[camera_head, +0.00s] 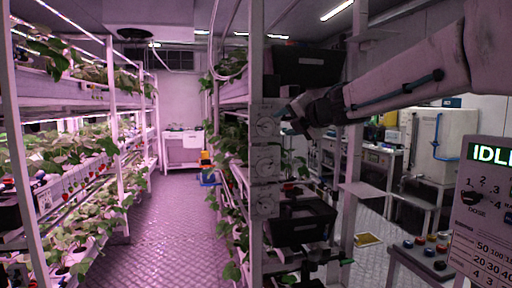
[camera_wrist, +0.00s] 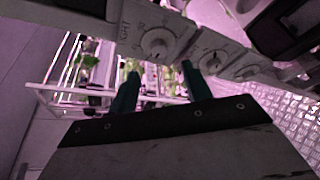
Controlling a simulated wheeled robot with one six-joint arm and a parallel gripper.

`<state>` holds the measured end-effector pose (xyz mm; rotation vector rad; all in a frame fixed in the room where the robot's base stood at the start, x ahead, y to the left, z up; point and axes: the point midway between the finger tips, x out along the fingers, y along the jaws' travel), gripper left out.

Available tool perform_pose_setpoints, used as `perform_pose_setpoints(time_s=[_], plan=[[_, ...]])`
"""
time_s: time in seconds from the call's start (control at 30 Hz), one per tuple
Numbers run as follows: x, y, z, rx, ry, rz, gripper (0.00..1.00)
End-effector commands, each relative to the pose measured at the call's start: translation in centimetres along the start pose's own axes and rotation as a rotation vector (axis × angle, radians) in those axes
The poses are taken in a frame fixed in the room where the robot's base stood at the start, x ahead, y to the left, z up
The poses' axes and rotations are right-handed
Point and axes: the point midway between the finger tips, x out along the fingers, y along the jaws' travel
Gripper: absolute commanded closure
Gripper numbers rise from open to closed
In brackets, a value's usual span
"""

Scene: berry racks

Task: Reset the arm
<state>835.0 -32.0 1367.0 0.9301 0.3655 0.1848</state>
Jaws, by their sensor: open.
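My arm reaches in from the upper right in the head view. My gripper (camera_head: 287,115) is in front of the rack post, close to a white panel with round dials (camera_head: 266,124). In the wrist view, the two dark green fingers of my gripper (camera_wrist: 158,84) stand apart with nothing between them. A white round dial (camera_wrist: 158,43) shows just beyond the fingertips, and a second dial (camera_wrist: 211,64) is to its right. I cannot tell whether a fingertip touches the panel.
Plant racks (camera_head: 75,155) with strawberries line the left of a clear aisle (camera_head: 175,225). Black bins (camera_head: 300,222) sit by the post. A panel reading "IDL" (camera_head: 485,200) and a button box (camera_head: 425,250) stand at right. A white tank (camera_head: 440,140) is behind.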

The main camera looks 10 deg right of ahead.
Motion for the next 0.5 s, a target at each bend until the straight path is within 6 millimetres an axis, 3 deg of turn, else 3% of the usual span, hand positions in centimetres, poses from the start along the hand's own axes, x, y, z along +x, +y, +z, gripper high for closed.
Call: perform_pose_setpoints(time_s=[0.17,0.27,0.37,0.43,0.5], plan=[[-0.1,-0.9,1.7,0.088,-0.087,-0.035,0.51],[-0.7,-4.2,3.4,0.298,-0.244,-0.106,0.51],[-3.8,-8.6,4.2,0.601,-0.459,-0.203,0.51],[-7.0,-12.0,3.1,0.826,-0.606,-0.288,0.51],[-10.5,-15.4,0.7,1.046,-0.738,-0.387,0.51]])
